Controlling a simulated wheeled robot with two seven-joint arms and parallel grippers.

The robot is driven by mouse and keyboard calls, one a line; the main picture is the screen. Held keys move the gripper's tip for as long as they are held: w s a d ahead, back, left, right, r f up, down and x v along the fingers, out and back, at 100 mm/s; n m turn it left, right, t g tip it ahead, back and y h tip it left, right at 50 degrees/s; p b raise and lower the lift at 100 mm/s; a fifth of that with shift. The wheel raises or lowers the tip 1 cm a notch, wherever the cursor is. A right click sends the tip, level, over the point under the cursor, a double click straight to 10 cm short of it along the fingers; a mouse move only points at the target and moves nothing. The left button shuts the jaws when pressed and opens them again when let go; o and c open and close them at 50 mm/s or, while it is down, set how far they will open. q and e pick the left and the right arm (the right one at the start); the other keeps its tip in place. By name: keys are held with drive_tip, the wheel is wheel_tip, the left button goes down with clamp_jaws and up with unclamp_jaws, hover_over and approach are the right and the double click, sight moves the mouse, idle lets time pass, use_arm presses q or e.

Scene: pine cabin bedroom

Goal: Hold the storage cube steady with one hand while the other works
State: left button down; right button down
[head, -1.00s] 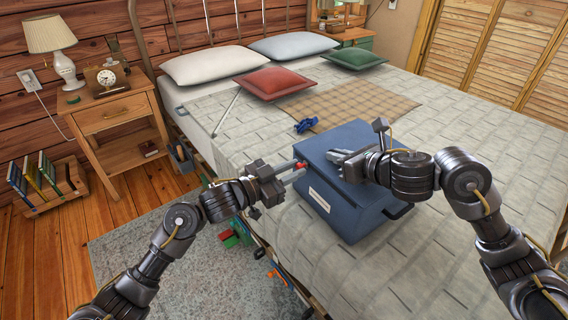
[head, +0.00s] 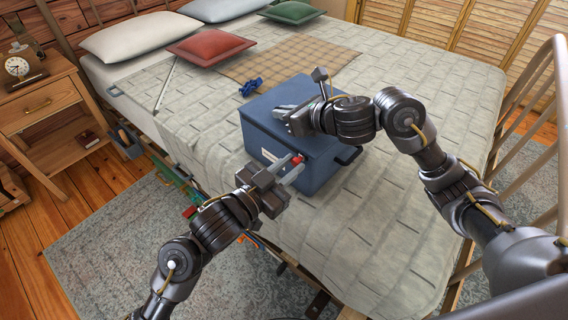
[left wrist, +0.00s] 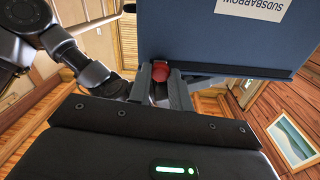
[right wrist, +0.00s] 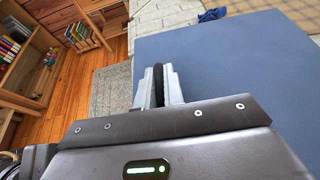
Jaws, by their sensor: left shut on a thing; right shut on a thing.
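The blue storage cube (head: 315,165) sits upright on the bed, with a white label on its front face that also shows upside down in the left wrist view (left wrist: 250,8). My left gripper (head: 291,170) is in front of that face, shut on a small red object (head: 298,160); the red object also shows between the fingers in the left wrist view (left wrist: 160,71). I cannot tell whether it touches the cube.
The bed (head: 400,225) has free room to the right of the cube. A small blue item (head: 251,87) lies behind the cube near a tan plaid blanket (head: 290,65). A wooden bed rail (head: 530,90) stands at the right, and a nightstand (head: 45,105) at the far left.

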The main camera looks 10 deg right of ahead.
use_arm(q)
drive_tip(key=shift+s+d, duration=0.15)
drive_tip(key=shift+s, duration=0.05)
drive_tip(key=c, duration=1.3)
unclamp_jaws()
drive_tip(key=shift+o, duration=0.2)
drive_tip(key=shift+w, duration=0.1)
drive_tip(key=shift+a, duration=0.2)
drive_tip(key=v, duration=1.2)
drive_tip(key=shift+d, duration=0.1)
use_arm(e)
drive_tip(key=c, duration=1.4)
unclamp_jaws()
drive_tip(key=shift+c, duration=0.2)
